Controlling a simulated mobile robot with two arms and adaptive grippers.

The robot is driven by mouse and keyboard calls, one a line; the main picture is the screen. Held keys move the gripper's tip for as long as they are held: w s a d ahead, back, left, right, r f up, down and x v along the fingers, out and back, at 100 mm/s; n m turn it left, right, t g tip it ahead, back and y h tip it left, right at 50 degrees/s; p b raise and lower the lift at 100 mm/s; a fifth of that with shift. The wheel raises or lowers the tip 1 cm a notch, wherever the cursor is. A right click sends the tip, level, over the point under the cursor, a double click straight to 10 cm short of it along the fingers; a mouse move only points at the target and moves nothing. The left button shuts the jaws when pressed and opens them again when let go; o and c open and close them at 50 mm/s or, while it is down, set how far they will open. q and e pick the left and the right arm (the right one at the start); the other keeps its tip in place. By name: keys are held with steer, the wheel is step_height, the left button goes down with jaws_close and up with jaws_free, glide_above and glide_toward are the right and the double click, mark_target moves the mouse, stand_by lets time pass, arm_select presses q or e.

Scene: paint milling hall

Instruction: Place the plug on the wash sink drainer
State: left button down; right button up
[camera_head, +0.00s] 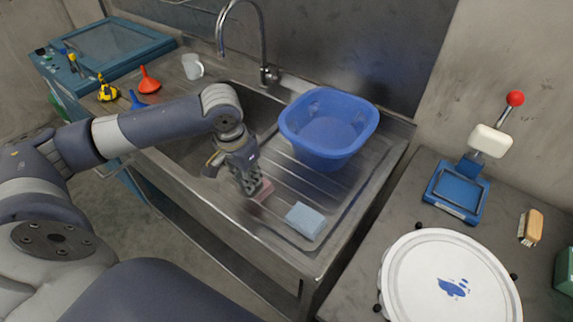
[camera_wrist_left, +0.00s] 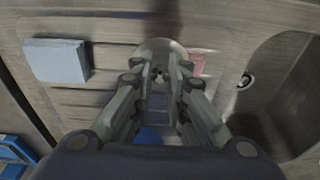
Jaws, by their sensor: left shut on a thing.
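My left gripper (camera_head: 254,190) points down low over the sink end of the wash sink drainer (camera_head: 282,180). It is shut on a pale, roundish thing, which seems to be the plug (camera_wrist_left: 160,46), between its fingertips in the left wrist view. In the head view the fingers hide the plug. The ribbed metal drainer also shows under the gripper in the left wrist view (camera_wrist_left: 105,98). I cannot tell whether the plug touches the drainer. My right gripper is not in view.
A light blue sponge (camera_head: 305,220) lies on the drainer's front part. A flat pink thing (camera_head: 264,188) lies beside my fingertips. A blue tub (camera_head: 328,150) stands at the drainer's back. The sink basin (camera_head: 190,150) and tap (camera_head: 268,74) are to the left. Bare drainer shows between tub and sponge.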

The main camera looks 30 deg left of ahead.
arm_select(q)
steer(key=w+d, duration=0.1)
steer(key=w, duration=0.2)
steer(key=w+d+p, duration=0.1)
steer(key=w, duration=0.2)
steer(key=w+d+p, duration=0.1)
steer(key=w, duration=0.2)
steer(key=shift+d+f, duration=0.3)
steer(key=shift+w+d+f, duration=0.1)
steer(key=shift+w+d, duration=0.05)
steer(key=shift+w, duration=0.15)
steer(key=shift+w+f, duration=0.1)
steer(key=shift+f, duration=0.05)
step_height(320, 180, down, 3)
steer(key=shift+r+p, duration=0.1)
steer(key=shift+p, duration=0.7)
steer(key=shift+f, duration=0.3)
steer(key=c, duration=1.6)
jaws_free()
steer(key=shift+o, duration=0.2)
